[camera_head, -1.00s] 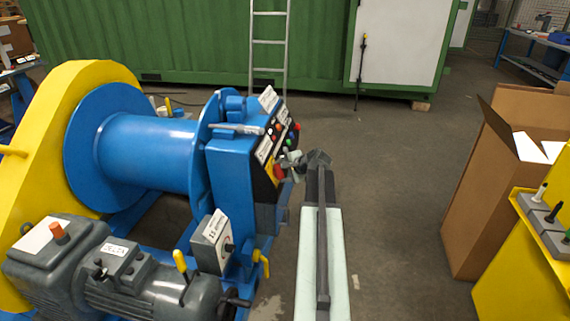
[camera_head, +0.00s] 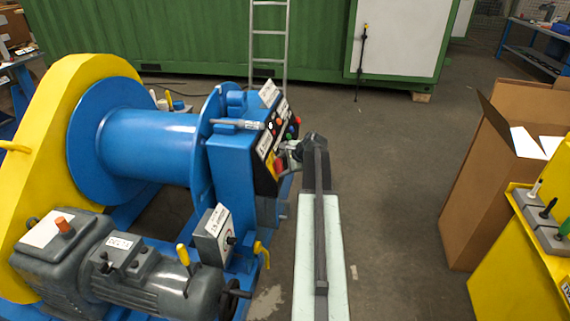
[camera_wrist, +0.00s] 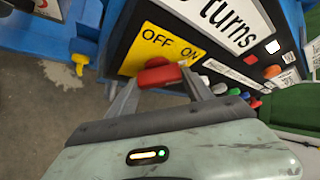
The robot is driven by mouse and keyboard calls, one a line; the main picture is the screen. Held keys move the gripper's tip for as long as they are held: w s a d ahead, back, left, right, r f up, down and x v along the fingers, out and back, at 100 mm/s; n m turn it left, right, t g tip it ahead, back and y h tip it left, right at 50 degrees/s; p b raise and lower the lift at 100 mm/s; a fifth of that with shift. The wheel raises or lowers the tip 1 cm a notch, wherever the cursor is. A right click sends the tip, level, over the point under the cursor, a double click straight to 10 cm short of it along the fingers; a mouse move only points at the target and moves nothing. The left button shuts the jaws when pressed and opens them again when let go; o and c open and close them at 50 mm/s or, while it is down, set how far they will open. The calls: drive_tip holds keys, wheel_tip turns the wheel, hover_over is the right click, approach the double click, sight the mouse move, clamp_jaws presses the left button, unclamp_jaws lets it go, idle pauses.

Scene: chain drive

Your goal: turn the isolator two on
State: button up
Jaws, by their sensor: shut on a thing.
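The red isolator handle (camera_wrist: 158,74) sits on a yellow plate (camera_wrist: 152,50) marked OFF on the left and ON on the right, in the wrist view. The handle lies nearly level across the picture, below both words. My gripper (camera_wrist: 160,82) is shut on the red handle, with one finger on each side of it. In the head view, my gripper (camera_head: 291,152) reaches the sloping black panel of the blue winch housing from the right. I cannot read a number for this isolator.
Coloured buttons (camera_wrist: 235,92) sit right of the handle on the panel. A grey box with a black knob (camera_head: 231,240) and a yellow valve lever (camera_head: 262,251) stand nearer. A cardboard box (camera_head: 480,190) and yellow cabinet (camera_head: 520,270) stand right. Floor between is clear.

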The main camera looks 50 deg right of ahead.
drive_tip(key=shift+w, duration=0.15)
drive_tip(key=o, duration=1.4)
drive_tip(key=shift+c, duration=0.2)
drive_tip(key=shift+r, duration=0.1)
drive_tip(key=p+v, duration=0.5)
drive_tip(key=v, duration=0.2)
drive_tip(key=shift+s+r+p, duration=0.25)
drive_tip(key=shift+s+p, duration=0.1)
drive_tip(key=shift+p, duration=0.05)
drive_tip(key=shift+a, duration=0.1)
